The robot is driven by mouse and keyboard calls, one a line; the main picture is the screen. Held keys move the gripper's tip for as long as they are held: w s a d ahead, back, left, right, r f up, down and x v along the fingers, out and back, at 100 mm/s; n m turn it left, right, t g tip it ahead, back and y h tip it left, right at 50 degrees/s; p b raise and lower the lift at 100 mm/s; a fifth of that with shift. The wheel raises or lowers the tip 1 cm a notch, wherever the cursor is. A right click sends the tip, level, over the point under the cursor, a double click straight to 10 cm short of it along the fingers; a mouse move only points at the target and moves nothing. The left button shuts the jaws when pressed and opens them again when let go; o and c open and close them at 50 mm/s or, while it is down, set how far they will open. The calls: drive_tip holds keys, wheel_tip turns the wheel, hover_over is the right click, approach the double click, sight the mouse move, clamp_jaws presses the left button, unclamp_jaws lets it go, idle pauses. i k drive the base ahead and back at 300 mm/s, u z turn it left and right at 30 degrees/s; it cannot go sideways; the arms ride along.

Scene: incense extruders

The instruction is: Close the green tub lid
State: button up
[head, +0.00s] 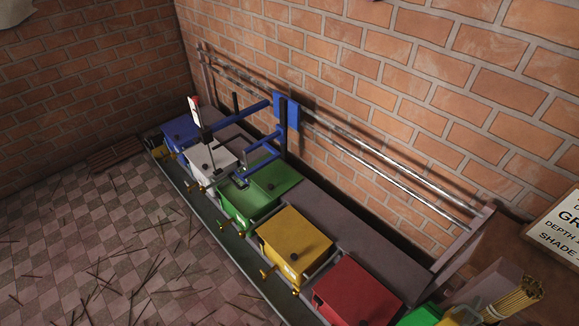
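The green tub (247,211) stands mid-row between the white tub and the yellow tub. My gripper (240,182) is small and grey, low over the left edge of the green tub. I cannot tell whether it touches the tub or whether its fingers are apart.
The white tub (208,160) and blue tub (178,131) stand to the left. The yellow tub (292,235) and red tub (355,292) stand to the right. Brass spouts (268,272) stick out in front. Metal rails (375,155) run along the brick wall behind. Sticks litter the tiled floor (110,235).

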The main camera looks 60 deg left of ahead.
sight(276, 179)
drive_tip(key=u, duration=2.7)
drive_tip(key=k, duration=1.2)
drive_tip(key=u, duration=0.9)
drive_tip(key=i, duration=3.3)
drive_tip(key=z, duration=0.8)
drive_tip(key=i, duration=0.75)
drive_tip(key=z, duration=1.65)
drive_tip(key=i, duration=0.75)
drive_tip(key=z, duration=0.6)
